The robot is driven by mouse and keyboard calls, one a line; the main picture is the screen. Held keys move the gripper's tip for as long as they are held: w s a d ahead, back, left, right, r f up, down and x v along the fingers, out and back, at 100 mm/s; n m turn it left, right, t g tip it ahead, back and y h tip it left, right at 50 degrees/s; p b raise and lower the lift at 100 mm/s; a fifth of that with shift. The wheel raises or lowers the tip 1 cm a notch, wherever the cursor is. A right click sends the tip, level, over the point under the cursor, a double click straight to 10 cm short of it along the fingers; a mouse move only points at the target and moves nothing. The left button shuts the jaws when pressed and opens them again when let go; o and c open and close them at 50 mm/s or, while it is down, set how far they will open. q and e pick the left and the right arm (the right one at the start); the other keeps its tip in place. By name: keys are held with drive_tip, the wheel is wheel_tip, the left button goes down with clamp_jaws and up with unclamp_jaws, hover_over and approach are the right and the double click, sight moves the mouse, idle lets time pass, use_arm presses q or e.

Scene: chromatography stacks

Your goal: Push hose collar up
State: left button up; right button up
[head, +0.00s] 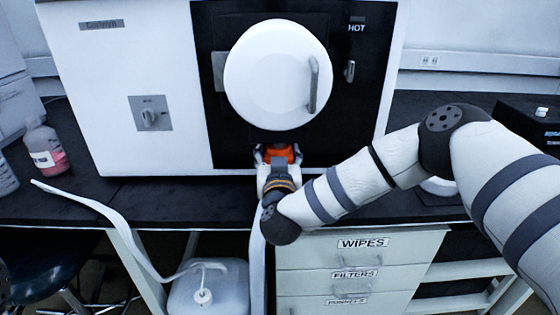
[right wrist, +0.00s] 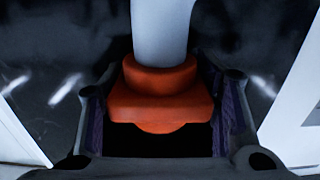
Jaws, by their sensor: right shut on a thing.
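The orange hose collar (head: 280,153) sits low on the black front panel of the white instrument, just below the round white door. In the right wrist view the collar (right wrist: 160,90) is a stepped orange piece around a pale grey hose (right wrist: 160,30). My right gripper (head: 277,160) is shut on the collar, with one finger on each side of it; the gripper also shows in the right wrist view (right wrist: 160,110). The collar's inner connection is hidden. My left gripper is not in view.
The white instrument (head: 120,60) stands on a black bench (head: 120,200). Its round door (head: 275,75) is close above my gripper. A bottle with red liquid (head: 45,150) stands at left. A white tube (head: 110,215) runs to a jug (head: 210,290) below. Drawers (head: 350,265) are under the bench.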

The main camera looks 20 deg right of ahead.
drive_tip(key=shift+r, duration=0.9)
drive_tip(key=shift+w+f, duration=0.1)
drive_tip(key=shift+f, duration=0.15)
drive_tip(key=o, duration=1.7)
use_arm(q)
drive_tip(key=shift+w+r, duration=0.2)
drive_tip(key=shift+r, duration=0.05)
use_arm(e)
drive_tip(key=shift+f, duration=0.1)
drive_tip(key=v, duration=1.2)
